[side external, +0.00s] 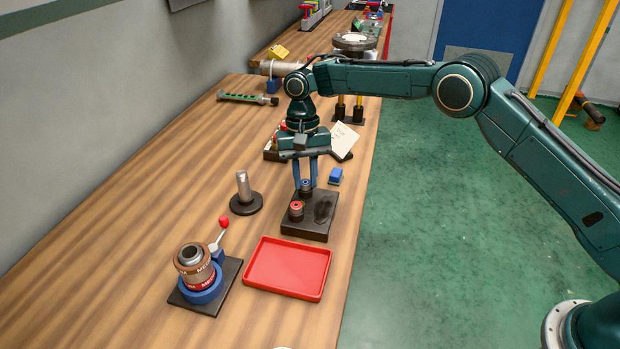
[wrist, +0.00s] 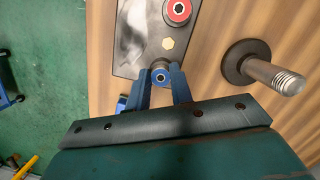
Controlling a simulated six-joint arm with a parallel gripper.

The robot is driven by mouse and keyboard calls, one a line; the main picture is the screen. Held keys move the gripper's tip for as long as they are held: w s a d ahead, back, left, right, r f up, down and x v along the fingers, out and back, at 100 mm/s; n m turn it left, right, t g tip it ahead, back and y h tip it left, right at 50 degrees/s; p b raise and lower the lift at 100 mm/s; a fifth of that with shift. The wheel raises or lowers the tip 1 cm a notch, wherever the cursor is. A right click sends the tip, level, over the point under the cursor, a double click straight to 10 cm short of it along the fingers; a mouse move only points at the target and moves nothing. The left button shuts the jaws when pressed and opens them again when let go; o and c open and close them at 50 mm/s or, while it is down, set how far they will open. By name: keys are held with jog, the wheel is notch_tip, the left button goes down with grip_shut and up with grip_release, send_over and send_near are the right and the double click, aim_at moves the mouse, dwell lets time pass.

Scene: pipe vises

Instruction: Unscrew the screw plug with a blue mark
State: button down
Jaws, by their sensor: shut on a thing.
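The plug with the blue mark (wrist: 161,76) sits at the near end of a dark block (wrist: 140,42) in the wrist view. It also shows between my fingers in the side view (side external: 306,186). My gripper (wrist: 161,80) is shut on this plug, one blue finger on each side of it, pointing down. My gripper also shows above the block in the side view (side external: 305,182). A plug with a red mark (wrist: 178,9) stands on the same block, apart from my fingers.
An empty red tray (side external: 288,268) lies in front of the block. A metal post on a round black base (side external: 244,190) stands to the left. A blue vise with a brown cylinder (side external: 196,270) and red-knobbed lever stands front left. A small blue block (side external: 335,176) lies at right.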

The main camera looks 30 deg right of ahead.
jog(key=shift+n+h, duration=0.6)
jog(key=shift+n, duration=2.2)
jog(key=shift+n+h, duration=0.5)
jog(key=shift+n, duration=2.4)
jog(key=c, duration=1.3)
grip_release()
jog(key=shift+m, duration=0.4)
jog(key=shift+m+y, duration=0.3)
jog(key=shift+m, duration=1.2)
